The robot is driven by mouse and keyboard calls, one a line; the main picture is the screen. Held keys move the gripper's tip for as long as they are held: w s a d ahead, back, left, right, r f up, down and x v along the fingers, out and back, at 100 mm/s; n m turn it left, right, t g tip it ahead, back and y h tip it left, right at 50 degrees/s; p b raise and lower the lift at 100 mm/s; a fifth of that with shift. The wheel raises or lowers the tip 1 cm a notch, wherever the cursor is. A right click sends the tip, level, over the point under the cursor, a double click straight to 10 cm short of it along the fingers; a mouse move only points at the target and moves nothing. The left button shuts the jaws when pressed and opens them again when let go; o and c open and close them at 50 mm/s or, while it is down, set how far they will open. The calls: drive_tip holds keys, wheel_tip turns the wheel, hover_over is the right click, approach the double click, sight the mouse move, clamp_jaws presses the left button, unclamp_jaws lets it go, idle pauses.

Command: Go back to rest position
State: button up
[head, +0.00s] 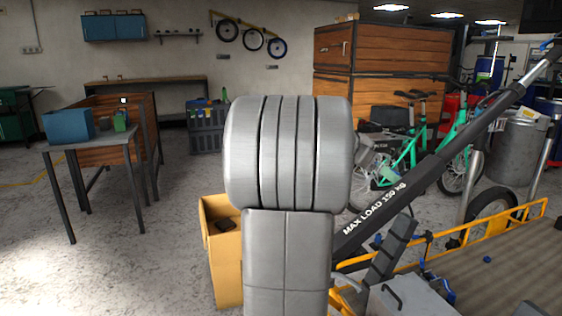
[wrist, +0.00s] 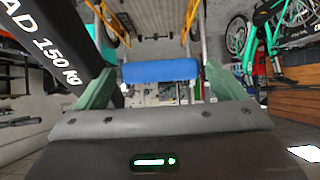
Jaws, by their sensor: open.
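My gripper (wrist: 159,74) shows in the wrist view with its two green fingers spread wide apart. A blue padded-looking block (wrist: 160,71) shows in the gap between them. It seems to lie beyond the fingertips, and I cannot tell how far. In the head view my own grey arm stands upright in the middle and hides what is behind it. I cannot clearly make out the gripper there.
A black beam marked MAX LOAD 150 KG (head: 395,195) slants up across the right. An orange-railed cargo platform (head: 500,275) fills the lower right. A yellow bin (head: 226,262) stands close behind my arm. A table (head: 92,143) stands left; the floor between is open.

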drive_tip(key=shift+w+d+f, duration=0.15)
drive_tip(key=shift+d+f, duration=0.2)
drive_tip(key=shift+d, duration=0.1)
drive_tip(key=shift+a+r, duration=0.1)
drive_tip(key=p+v, duration=0.3)
drive_tip(key=v, duration=1.1)
drive_tip(key=w+d+f, duration=0.2)
drive_tip(key=d+f, duration=0.5)
drive_tip(key=w+d+f+y+p, duration=0.1)
drive_tip(key=w+d+f, duration=0.2)
drive_tip(key=d+f, duration=0.4)
drive_tip(key=shift+f+g+y, duration=0.25)
drive_tip(key=shift+g+y, duration=0.05)
drive_tip(key=shift+d, duration=0.1)
